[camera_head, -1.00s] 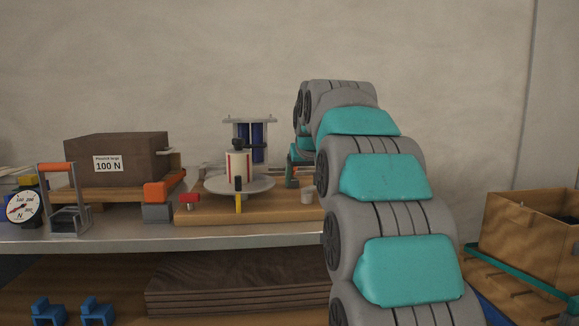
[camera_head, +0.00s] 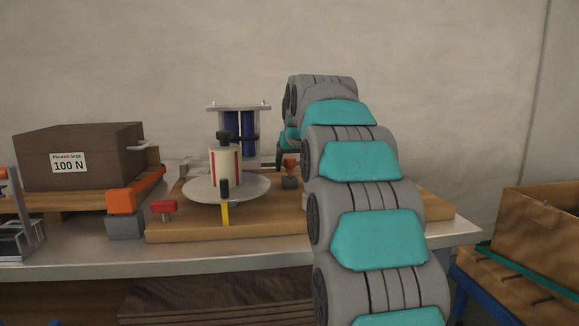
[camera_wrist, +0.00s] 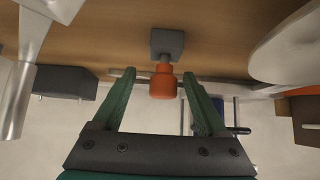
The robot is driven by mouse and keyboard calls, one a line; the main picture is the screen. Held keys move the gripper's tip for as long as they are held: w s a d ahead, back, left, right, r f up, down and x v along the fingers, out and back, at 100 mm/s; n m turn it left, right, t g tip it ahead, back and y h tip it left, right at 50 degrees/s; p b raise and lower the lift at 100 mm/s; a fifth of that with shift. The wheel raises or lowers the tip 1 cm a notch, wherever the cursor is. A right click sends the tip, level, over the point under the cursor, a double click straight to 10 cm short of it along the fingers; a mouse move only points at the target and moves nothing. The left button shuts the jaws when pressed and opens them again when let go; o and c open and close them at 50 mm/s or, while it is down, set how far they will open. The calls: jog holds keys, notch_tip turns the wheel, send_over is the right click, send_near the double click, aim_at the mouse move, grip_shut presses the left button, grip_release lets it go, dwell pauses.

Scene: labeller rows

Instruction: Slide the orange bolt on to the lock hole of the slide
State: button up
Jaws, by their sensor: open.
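The orange bolt (camera_head: 290,163) is a short orange knob above a small grey block (camera_head: 289,183) on the wooden board, just left of my arm. In the wrist view the orange bolt (camera_wrist: 163,84) shows between the two green fingers of my gripper (camera_wrist: 160,75), with a metal stem leading to the grey block (camera_wrist: 167,43). The fingers are spread, with a gap on each side of the knob. In the head view my gripper is mostly hidden behind my arm. A thin metal bar (camera_wrist: 222,79) runs behind the bolt. I cannot make out the lock hole.
A round plate (camera_head: 205,188) carries a red-striped white roll (camera_head: 224,167) left of the bolt. Dark blue cylinders (camera_head: 249,132) stand behind. A 100 N brown box (camera_head: 100,150) and an orange-topped clamp (camera_head: 134,192) are further left. A wooden crate (camera_head: 545,222) stands at right.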

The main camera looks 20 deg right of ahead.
aim_at(288, 170)
jog(key=x, duration=0.4)
jog(key=shift+w+a+f, duration=0.15)
jog(key=shift+w, duration=0.2)
jog(key=shift+c, duration=0.2)
grip_shut()
